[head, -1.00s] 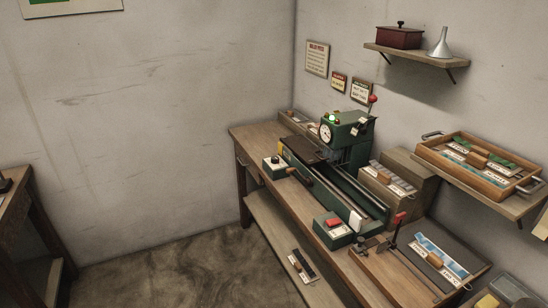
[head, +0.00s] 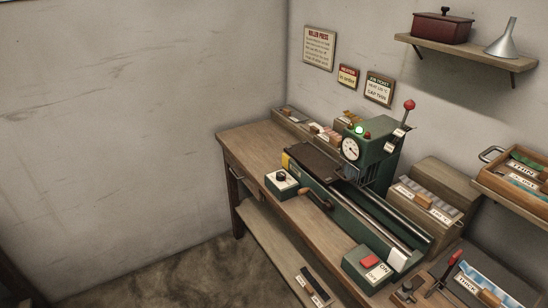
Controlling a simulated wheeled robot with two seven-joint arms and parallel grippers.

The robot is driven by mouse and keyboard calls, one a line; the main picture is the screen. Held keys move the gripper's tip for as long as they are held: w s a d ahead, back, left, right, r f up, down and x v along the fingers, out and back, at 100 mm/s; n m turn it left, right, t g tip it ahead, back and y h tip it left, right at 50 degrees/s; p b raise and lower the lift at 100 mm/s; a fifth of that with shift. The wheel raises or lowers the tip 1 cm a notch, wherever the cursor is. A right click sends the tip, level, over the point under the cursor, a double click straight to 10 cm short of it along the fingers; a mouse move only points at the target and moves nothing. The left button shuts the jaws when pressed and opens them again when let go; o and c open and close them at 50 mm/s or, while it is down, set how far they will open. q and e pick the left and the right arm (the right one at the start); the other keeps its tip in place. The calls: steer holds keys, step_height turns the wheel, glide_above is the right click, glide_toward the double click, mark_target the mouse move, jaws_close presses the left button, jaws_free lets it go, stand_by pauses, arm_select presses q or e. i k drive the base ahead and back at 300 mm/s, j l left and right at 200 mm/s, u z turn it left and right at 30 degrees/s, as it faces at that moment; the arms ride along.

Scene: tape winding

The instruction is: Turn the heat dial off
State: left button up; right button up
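The heat dial is probably the black knob (head: 280,177) on a small green box with a pale top (head: 283,185), at the front left of the bench; its setting is too small to read. The green roller press (head: 370,152) stands behind it, with a round white gauge (head: 350,149) and a lit green lamp (head: 359,129). A second green box (head: 368,267) with a red button (head: 369,262) and an ON label sits nearer on the bench. Neither of my grippers is in view.
The wooden bench (head: 250,141) runs along the right wall, with a lower shelf (head: 264,241). A wooden-handled crank (head: 316,199) sticks out in front of the press. Wooden boxes, trays and a wall shelf (head: 470,57) crowd the right. The floor (head: 170,275) at left is clear.

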mark_target(280, 176)
steer(key=i+j+z, duration=0.25)
steer(key=i+j, duration=0.8)
steer(key=j, duration=0.1)
